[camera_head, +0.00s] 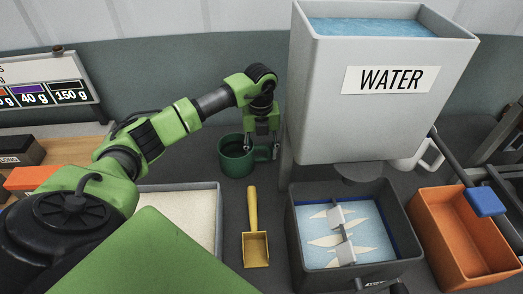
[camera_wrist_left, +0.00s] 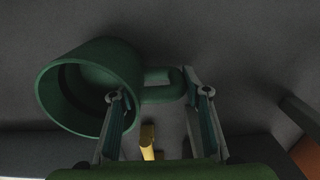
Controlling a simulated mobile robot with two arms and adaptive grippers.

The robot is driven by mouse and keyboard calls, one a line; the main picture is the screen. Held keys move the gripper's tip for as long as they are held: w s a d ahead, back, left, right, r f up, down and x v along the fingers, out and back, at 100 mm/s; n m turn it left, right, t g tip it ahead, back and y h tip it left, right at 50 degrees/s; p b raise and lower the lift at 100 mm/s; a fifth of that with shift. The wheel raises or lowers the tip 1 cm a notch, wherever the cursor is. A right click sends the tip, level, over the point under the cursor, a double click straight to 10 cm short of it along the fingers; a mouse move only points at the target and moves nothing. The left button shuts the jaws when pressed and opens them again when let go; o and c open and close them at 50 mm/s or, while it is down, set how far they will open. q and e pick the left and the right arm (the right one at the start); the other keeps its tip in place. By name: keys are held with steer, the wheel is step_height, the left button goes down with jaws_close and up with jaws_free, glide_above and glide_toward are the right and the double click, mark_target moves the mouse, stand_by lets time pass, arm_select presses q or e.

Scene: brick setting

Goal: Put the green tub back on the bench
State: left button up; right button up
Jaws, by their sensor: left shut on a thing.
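The green tub (camera_head: 233,163) is a dark green mug-like cup with a side handle. In the head view it is upright at the back of the grey bench (camera_head: 225,274), left of the water tank. My left gripper (camera_head: 261,150) reaches down at its right side and is shut on it at the handle. In the left wrist view the tub (camera_wrist_left: 122,64) opens towards the lower left, with its handle between the fingers (camera_wrist_left: 158,95). I cannot tell whether its base touches the bench. My right gripper is not in view.
The grey water tank (camera_head: 330,110) stands close right of my left gripper. Below it is a dark bin (camera_head: 302,240) with a blue inside. A yellow scoop (camera_head: 256,243) lies in front of the tub, beside a tray of pale grains (camera_head: 192,207). An orange bin (camera_head: 455,240) is at right.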

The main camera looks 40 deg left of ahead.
arm_select(q)
steer(key=shift+f, duration=0.2)
steer(key=o, duration=1.4)
steer(key=shift+r, duration=0.1)
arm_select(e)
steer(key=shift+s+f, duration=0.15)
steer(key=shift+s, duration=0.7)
arm_select(q)
steer(key=shift+r, duration=0.1)
steer(key=shift+r, duration=0.2)
step_height(320, 180, up, 12)
steer(key=shift+s+f+b, duration=0.1)
steer(key=shift+f+b, duration=0.05)
steer(key=shift+b, duration=0.85)
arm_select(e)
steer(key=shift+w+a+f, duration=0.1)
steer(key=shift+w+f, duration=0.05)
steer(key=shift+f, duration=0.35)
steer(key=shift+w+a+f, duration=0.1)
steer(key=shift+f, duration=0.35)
